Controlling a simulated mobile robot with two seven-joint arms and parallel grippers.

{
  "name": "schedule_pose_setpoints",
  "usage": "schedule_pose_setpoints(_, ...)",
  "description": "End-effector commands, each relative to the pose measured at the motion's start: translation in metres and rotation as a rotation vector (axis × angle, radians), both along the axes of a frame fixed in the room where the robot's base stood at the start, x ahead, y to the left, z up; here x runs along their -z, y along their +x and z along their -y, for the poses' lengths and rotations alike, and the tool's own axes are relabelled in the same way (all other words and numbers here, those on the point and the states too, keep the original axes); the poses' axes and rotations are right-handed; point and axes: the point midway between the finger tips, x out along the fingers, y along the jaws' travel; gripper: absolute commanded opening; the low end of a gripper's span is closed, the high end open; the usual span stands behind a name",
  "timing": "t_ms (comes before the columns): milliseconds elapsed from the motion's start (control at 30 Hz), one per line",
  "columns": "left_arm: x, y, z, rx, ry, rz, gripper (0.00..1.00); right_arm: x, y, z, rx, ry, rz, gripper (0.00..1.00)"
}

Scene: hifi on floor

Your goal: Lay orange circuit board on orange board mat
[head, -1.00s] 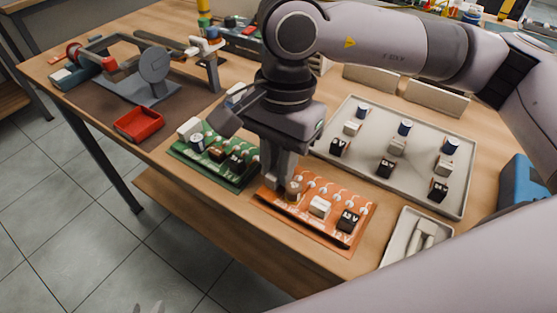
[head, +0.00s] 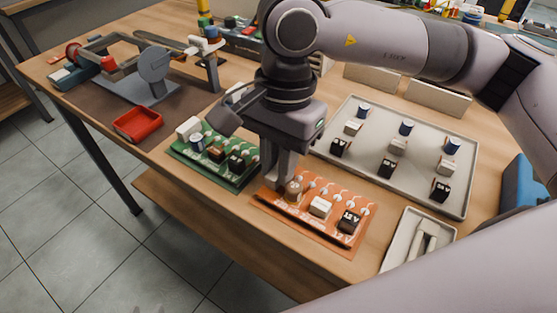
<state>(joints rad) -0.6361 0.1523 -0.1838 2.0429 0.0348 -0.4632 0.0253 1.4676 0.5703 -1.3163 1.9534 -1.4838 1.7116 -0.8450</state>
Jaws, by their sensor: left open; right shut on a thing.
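The orange circuit board (head: 335,190) carries white, black and brown parts and lies over the orange board mat (head: 349,251) at the front edge of the bench. A strip of mat shows along the front and right of the board. I cannot tell whether the board touches the mat fully. My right gripper (head: 283,188) points down and is shut on the board at its left end, beside a brown round part. The gripper hides the board's back left corner. My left gripper is not in view.
A green circuit board (head: 222,163) lies just left of the orange one. Behind right is a grey tray (head: 365,178) with several parts. A small tray (head: 392,255) stands at the right front. A red bin (head: 138,124) and a lamp-like fixture (head: 154,62) are at the left.

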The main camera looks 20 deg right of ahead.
Motion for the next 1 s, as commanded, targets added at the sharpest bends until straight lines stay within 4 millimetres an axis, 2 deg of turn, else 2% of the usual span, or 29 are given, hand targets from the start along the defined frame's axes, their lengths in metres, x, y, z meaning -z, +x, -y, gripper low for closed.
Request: schedule_pose_setpoints(1000,0.0078,0.0005,0.0004,-0.001,-0.001,0.002,0.43,0.0026,0.0000,-0.0003,0.000,0.001,0.001,0.00)
